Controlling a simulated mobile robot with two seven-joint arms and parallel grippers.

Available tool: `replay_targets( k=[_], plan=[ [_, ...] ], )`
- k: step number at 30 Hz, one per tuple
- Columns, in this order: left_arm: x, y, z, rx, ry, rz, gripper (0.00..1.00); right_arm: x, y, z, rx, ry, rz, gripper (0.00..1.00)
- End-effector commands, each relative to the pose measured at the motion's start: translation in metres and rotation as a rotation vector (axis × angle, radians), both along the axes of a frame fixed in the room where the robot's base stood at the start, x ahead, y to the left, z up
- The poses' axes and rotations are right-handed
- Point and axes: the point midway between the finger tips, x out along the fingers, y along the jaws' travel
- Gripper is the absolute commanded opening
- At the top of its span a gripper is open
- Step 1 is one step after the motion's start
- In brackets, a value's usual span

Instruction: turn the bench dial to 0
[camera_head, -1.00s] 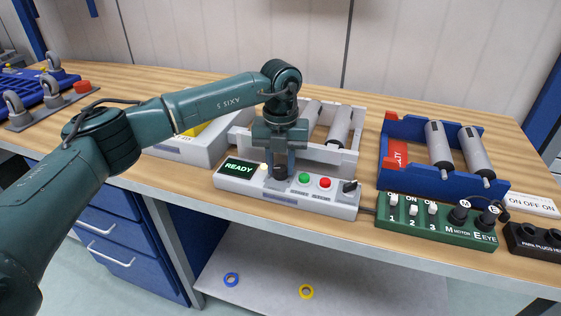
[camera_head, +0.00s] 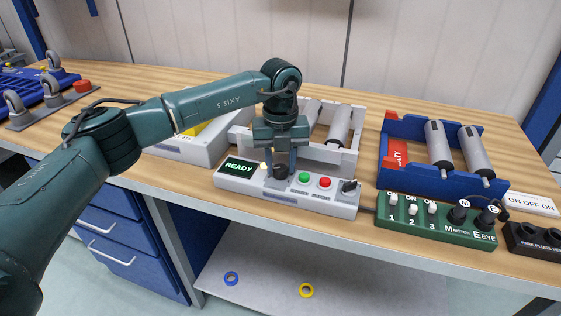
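The bench control box (camera_head: 230,183) is a light grey box on the wooden bench, with a green-lit display (camera_head: 240,166) reading READY. The black bench dial (camera_head: 281,173) stands on its top, right of the display. My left gripper (camera_head: 281,166) points straight down over the dial, a finger at each side, and looks shut on it. The fingers partly cover the dial, and its pointer and scale cannot be read. My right gripper is not in view.
A green button (camera_head: 304,178), a red button (camera_head: 325,182) and a black lever (camera_head: 349,186) sit right of the dial. A white roller frame (camera_head: 325,153) stands close behind. A green switch box (camera_head: 430,222) and a blue roller cradle (camera_head: 425,180) are to the right.

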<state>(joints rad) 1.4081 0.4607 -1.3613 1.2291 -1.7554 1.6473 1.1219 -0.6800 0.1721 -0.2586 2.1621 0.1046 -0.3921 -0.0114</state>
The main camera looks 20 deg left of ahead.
Motion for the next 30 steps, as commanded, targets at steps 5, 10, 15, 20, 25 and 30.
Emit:
replay_targets(
  k=[5, 10, 15, 20, 25, 30],
  plan=[
    [0.0, 0.0, 0.0, 0.0, 0.001, -0.001, 0.49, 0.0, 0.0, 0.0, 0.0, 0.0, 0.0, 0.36],
    [0.0, 0.0, -0.001, 0.001, 0.001, -0.002, 0.51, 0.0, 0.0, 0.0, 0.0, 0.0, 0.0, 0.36],
    [0.0, 0.0, 0.003, 0.0, 0.001, -0.002, 0.51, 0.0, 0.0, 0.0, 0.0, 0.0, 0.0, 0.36],
    [0.0, 0.0, 0.026, -0.001, -0.003, -0.003, 0.51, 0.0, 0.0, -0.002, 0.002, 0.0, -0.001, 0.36],
    [0.001, -0.001, 0.065, -0.002, -0.004, -0.002, 0.51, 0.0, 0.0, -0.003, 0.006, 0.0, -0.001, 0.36],
    [0.0, 0.0, 0.101, 0.0, -0.002, -0.001, 0.51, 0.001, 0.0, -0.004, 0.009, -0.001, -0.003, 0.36]
  ],
)
